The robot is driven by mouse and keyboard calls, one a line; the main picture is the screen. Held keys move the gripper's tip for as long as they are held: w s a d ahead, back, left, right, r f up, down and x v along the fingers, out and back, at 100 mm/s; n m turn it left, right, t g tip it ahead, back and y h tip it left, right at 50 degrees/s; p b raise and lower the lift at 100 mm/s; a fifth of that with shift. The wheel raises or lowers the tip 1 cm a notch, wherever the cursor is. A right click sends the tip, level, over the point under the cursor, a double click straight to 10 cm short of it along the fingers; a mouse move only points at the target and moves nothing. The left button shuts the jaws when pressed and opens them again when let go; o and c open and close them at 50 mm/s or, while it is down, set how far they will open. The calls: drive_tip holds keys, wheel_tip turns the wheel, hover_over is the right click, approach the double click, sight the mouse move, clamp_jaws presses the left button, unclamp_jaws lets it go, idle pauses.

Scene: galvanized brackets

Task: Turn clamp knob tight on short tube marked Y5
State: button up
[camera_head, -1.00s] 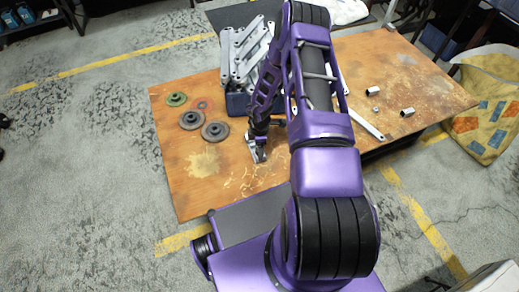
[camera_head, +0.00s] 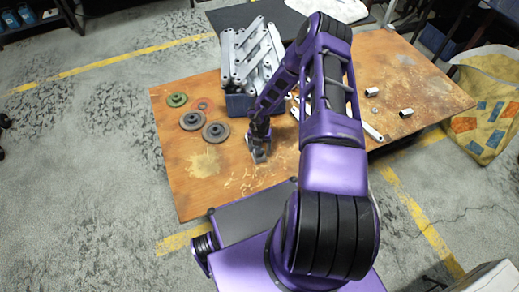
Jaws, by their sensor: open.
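My gripper (camera_head: 259,156) is open and points down, low over the middle left of the table, well left of both tubes. I see nothing between its fingers. My arm hides part of the table centre.
A blue bin (camera_head: 238,104) full of galvanized brackets (camera_head: 250,52) stands behind my gripper. Round grey discs (camera_head: 215,132) and a green one (camera_head: 177,99) lie at left. The front left table is clear.

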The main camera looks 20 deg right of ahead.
drive_tip(key=shift+n, duration=0.9)
clamp_jaws()
